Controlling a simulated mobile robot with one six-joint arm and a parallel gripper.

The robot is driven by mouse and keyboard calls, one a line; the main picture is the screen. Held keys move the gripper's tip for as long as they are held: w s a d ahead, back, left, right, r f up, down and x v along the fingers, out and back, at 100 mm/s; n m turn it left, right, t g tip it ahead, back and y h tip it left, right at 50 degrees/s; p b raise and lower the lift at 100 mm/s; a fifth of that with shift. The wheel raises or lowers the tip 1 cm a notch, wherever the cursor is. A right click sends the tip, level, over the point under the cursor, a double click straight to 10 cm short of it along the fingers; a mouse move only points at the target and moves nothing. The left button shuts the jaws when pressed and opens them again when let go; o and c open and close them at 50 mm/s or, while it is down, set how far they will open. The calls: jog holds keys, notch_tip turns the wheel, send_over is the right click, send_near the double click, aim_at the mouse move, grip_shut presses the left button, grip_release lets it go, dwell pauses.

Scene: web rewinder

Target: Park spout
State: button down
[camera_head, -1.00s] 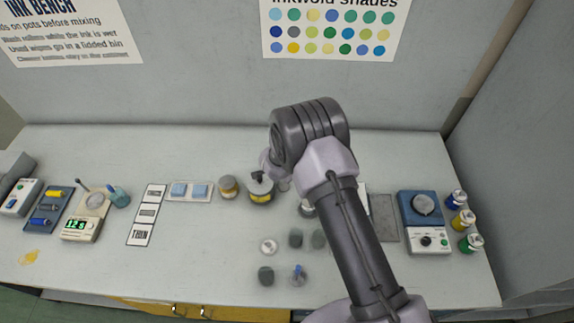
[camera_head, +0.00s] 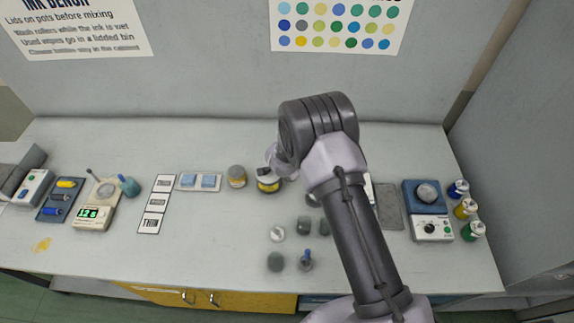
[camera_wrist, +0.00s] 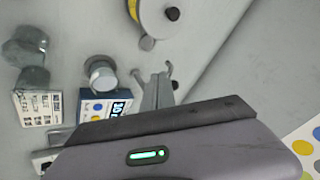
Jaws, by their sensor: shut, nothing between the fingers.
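A tin with a yellow band and a black knob (camera_head: 268,184) stands near the bench middle, partly behind my wrist. In the wrist view a round lidded tin with a yellow band and black knob (camera_wrist: 158,14) is at the top, with a small grey stub (camera_wrist: 147,43) at its edge. I cannot tell whether that stub is the spout. My gripper (camera_wrist: 156,78) is shut and empty, pointing toward the bench below the tin in the wrist view and apart from it. My arm hides the gripper in the head view.
A jar (camera_head: 236,177) stands left of the tin. Several small pots, including a dark one (camera_head: 275,262), stand in front. A blue-topped device (camera_head: 424,193) and several coloured bottles (camera_head: 465,208) are at right. The front left-middle bench is clear.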

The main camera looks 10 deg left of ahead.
jog(key=s+a+r+y+b, duration=0.2)
jog(key=a+r+b, duration=0.15)
jog(key=r, duration=0.95)
jog(key=s+d+r+n+y+b, duration=0.3)
jog(key=s+d+r+b, duration=0.25)
jog(key=r+b, duration=0.35)
jog(key=s+d+f+h+b, duration=0.1)
jog(key=s+d+b, duration=0.3)
jog(key=s, duration=0.5)
jog(key=s+d+f+n+b, duration=0.1)
jog(key=s+d+f+b, duration=0.2)
jog(key=s, duration=0.6)
jog(key=s+d+f+n+g+h+b, duration=0.1)
jog(key=s+d+b, duration=0.3)
jog(key=s, duration=0.6)
jog(key=shift+d+f+h+b, duration=0.3)
jog(key=shift+d+f, duration=0.3)
jog(key=shift+d, duration=0.65)
